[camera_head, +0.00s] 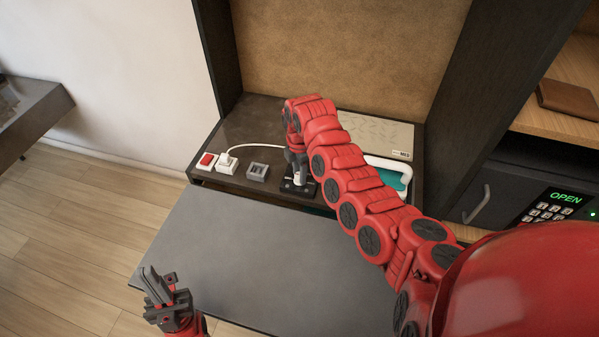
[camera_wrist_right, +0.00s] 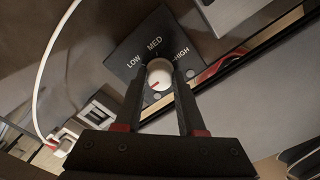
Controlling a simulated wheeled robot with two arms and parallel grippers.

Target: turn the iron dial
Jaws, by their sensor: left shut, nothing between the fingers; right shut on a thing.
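The iron dial (camera_wrist_right: 159,79) is a round white knob on a dark plate (camera_wrist_right: 133,52) marked LOW, MED and HIGH. My right gripper (camera_wrist_right: 158,88) is shut on the knob, with one finger on each side. In the head view the black base plate (camera_head: 297,190) shows below my right gripper (camera_head: 298,165), and the arm hides part of that area. My left gripper (camera_head: 163,283) is shut and empty, low at the left, apart from the dial.
Left of the dial are a grey socket (camera_head: 257,171), a white socket with a plugged cord (camera_head: 227,164) and a red switch (camera_head: 206,160). A white-handled teal thing (camera_head: 391,175) lies to the right, partly behind my arm. The grey front panel (camera_head: 250,255) is mostly clear.

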